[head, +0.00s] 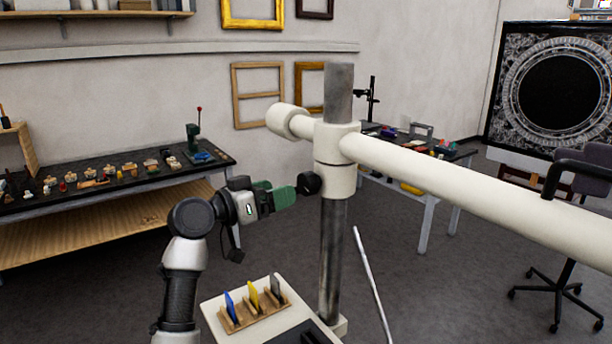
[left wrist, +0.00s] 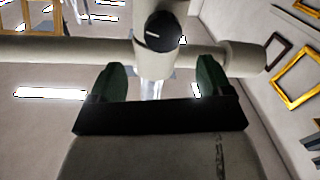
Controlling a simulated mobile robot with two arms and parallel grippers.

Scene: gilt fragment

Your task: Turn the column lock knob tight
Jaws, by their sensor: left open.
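The column lock knob (head: 309,184) is black and round. It sticks out to the left from the cream collar (head: 335,162) on the grey metal column (head: 332,245). In the left wrist view the knob (left wrist: 164,32) shows face-on with a short white mark, lying nearly level on its left half. My left gripper (head: 287,196) has green fingers and is just left of the knob in the head view. In the left wrist view its fingers (left wrist: 160,75) are apart, with the knob beyond them and nothing held between them. My right gripper is in neither view.
A thick cream boom (head: 470,195) runs from the collar to the right. A tray with coloured cards in a wooden rack (head: 258,318) stands below my left gripper. A workbench (head: 120,180) with small items stands at the left, another table (head: 425,165) behind the boom.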

